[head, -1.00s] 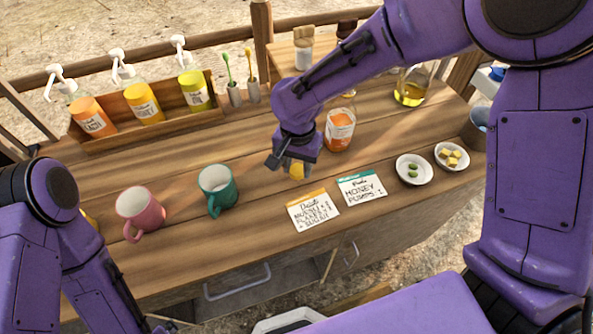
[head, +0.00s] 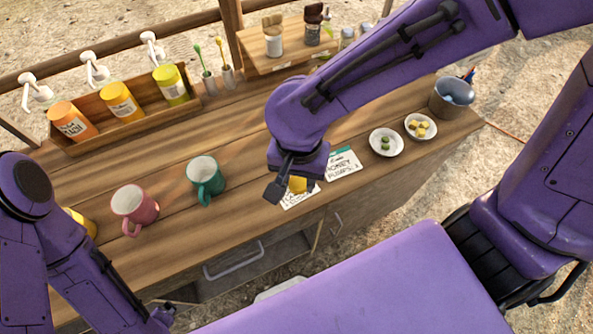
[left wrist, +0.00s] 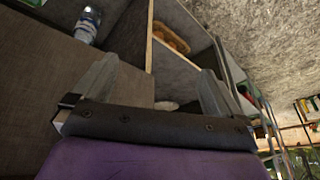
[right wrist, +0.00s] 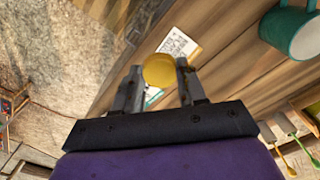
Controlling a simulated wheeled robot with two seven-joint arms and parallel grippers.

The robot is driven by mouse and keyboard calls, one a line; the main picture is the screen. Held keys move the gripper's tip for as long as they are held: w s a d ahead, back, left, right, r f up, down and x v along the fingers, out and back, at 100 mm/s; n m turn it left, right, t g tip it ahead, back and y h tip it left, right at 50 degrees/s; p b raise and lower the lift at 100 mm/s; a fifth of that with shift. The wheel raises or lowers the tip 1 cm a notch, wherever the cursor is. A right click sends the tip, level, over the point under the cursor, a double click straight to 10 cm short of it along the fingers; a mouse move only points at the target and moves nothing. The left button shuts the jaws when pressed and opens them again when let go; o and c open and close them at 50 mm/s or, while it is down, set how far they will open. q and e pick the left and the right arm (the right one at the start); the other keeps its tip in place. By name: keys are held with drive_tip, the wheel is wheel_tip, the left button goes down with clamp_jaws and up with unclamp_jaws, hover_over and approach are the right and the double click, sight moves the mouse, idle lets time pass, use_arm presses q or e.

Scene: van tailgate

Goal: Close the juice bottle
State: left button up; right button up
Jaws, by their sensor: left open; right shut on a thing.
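My right gripper (head: 287,190) is shut on a yellow cap (head: 298,184) above the counter's front part, over the note cards. In the right wrist view the cap (right wrist: 170,71) sits between the fingertips (right wrist: 158,75). The juice bottle does not show now; my right arm covers the spot where an orange-filled bottle stood earlier. My left gripper (head: 160,320) is low in front of the counter, away from the cap. The left wrist view shows its fingers (left wrist: 158,68) apart and empty, facing the cabinet compartments.
A pink mug (head: 134,206) and a green mug (head: 205,178) stand on the counter (head: 165,240). Pump bottles fill a wooden rack (head: 140,128) at the back left. Note cards (head: 342,164), two small dishes (head: 386,143) and a metal bucket (head: 452,98) are to the right.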

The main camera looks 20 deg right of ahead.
use_arm(q)
drive_tip(key=shift+c, duration=0.5)
use_arm(e)
drive_tip(key=shift+w+f, duration=0.15)
drive_tip(key=shift+w, duration=0.2)
drive_tip(key=w+d+f+n+b, duration=0.1)
drive_tip(key=w+d+f+n, duration=0.1)
drive_tip(key=w, duration=0.3)
drive_tip(key=w+d+f+n+b, duration=0.2)
drive_tip(key=w+d+n, duration=0.1)
drive_tip(key=w, duration=0.2)
drive_tip(key=w+d+f+n+b, duration=0.1)
drive_tip(key=w+d+f+n, duration=0.1)
drive_tip(key=w, duration=0.4)
drive_tip(key=shift+d+b, duration=0.25)
drive_tip(key=shift+b, duration=0.1)
use_arm(q)
wheel_tip(320, 180, down, 5)
drive_tip(key=shift+r, duration=0.2)
use_arm(e)
drive_tip(key=shift+s+r, duration=0.1)
drive_tip(key=shift+r, duration=0.05)
